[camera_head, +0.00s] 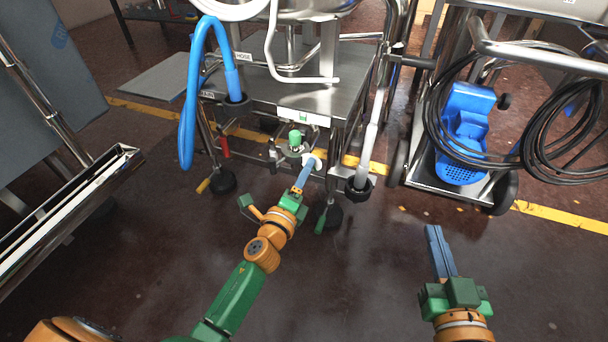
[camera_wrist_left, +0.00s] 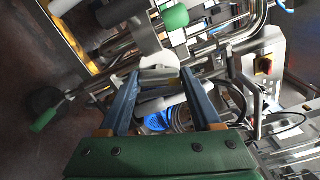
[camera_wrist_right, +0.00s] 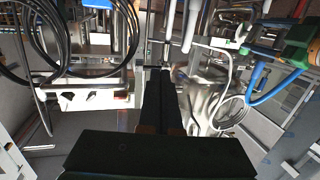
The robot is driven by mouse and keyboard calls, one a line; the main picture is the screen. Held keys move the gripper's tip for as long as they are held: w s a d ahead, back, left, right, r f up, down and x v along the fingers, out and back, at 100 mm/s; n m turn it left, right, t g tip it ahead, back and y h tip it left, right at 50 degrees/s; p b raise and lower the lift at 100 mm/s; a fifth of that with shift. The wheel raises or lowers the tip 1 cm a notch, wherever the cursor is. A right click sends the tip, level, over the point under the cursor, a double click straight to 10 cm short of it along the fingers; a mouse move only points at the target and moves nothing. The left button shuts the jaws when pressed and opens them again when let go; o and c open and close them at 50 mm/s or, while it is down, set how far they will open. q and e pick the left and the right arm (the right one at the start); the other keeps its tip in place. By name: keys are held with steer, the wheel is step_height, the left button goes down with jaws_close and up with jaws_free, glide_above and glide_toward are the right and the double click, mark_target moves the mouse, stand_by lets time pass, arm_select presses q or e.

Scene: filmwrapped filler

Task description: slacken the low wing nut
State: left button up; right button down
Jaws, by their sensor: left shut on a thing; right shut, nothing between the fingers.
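A white wing-shaped piece, which I take for the low wing nut (camera_wrist_left: 158,68), sits between the fingertips of my left gripper (camera_wrist_left: 160,80) in the left wrist view. In the head view the left gripper (camera_head: 311,166) reaches under the steel frame, and the white piece (camera_head: 317,160) shows at its tips. The left gripper is shut on it. A green knob (camera_head: 295,138) stands just above and left of it; it also shows in the left wrist view (camera_wrist_left: 175,17). My right gripper (camera_head: 432,232) is shut and empty over open floor at the right.
The steel frame's table (camera_head: 300,92) stands above the left gripper. A blue hose (camera_head: 190,100) hangs at left. A trolley with a blue plastic part (camera_head: 465,130) and a coiled black cable (camera_head: 550,150) stands at right. The front floor is clear.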

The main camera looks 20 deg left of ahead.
arm_select(q)
steer(key=o, duration=1.4)
steer(key=s, duration=0.7)
steer(key=shift+a, duration=0.15)
arm_select(e)
steer(key=f, duration=0.1)
steer(key=g, duration=0.1)
steer(key=f, duration=0.1)
steer(key=shift+s+d+f+g+h, duration=0.25)
steer(key=shift+f+g+h, duration=0.05)
